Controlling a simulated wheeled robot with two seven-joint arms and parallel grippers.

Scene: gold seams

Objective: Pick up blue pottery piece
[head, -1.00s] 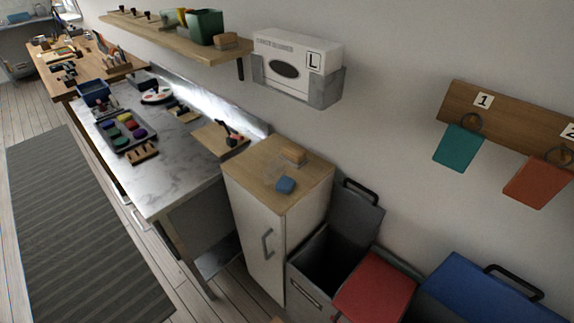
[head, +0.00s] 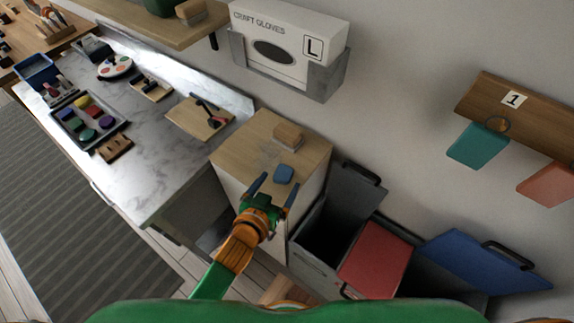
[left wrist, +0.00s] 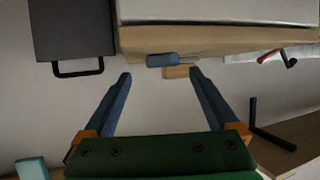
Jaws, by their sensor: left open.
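The blue pottery piece (head: 284,174) lies on the wooden top of a small white cabinet (head: 235,148). It also shows in the left wrist view (left wrist: 162,59), at the edge of the cabinet top and beyond the fingertips. My left gripper (head: 273,187) is open and empty, just in front of the piece in the head view. In the left wrist view its two blue fingers (left wrist: 160,76) stand wide apart, with the piece between their lines. The right gripper does not show.
A tan block (head: 288,134) sits behind the piece on the cabinet top. An open grey bin (head: 322,237) and bins with a red lid (head: 374,257) and a blue lid (head: 478,262) stand to the right. A marble counter (head: 160,165) is at left.

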